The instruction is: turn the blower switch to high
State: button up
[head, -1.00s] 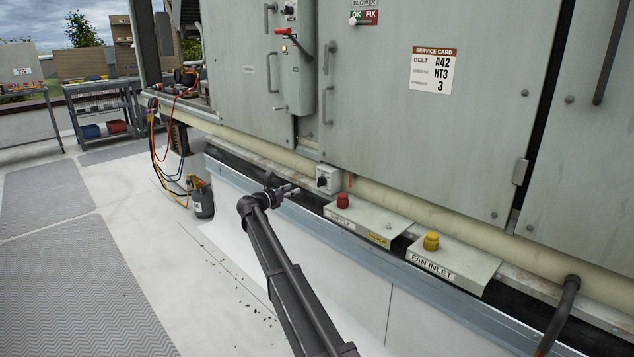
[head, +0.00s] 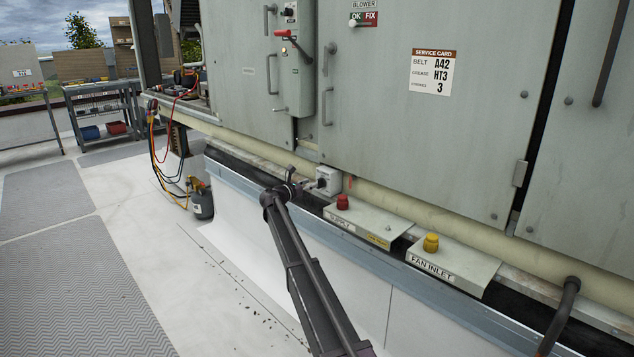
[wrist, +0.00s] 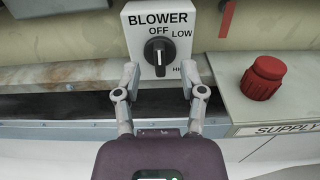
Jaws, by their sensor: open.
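The blower switch (wrist: 158,52) is a black round knob on a white box (wrist: 188,14) labelled BLOWER, OFF, LOW and HI. Its pale pointer mark is at the top, by OFF. In the head view the switch box (head: 328,180) sits low on the cooler, left of the SUPPLY shelf. My gripper (wrist: 162,85) is open, its two fingers spread on either side below the knob in the wrist view. The fingers appear apart from the knob, and part of the HI label is close behind the right finger. In the head view my gripper (head: 300,185) is just left of the box.
A red knob (wrist: 263,78) stands on the SUPPLY shelf (head: 372,222), right of the switch. A yellow knob (head: 431,242) is on the FAN INLET shelf (head: 455,262). A pale pipe (head: 250,140) runs behind.

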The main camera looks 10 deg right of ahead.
aim_at(318, 180)
jog(key=shift+x, duration=2.35)
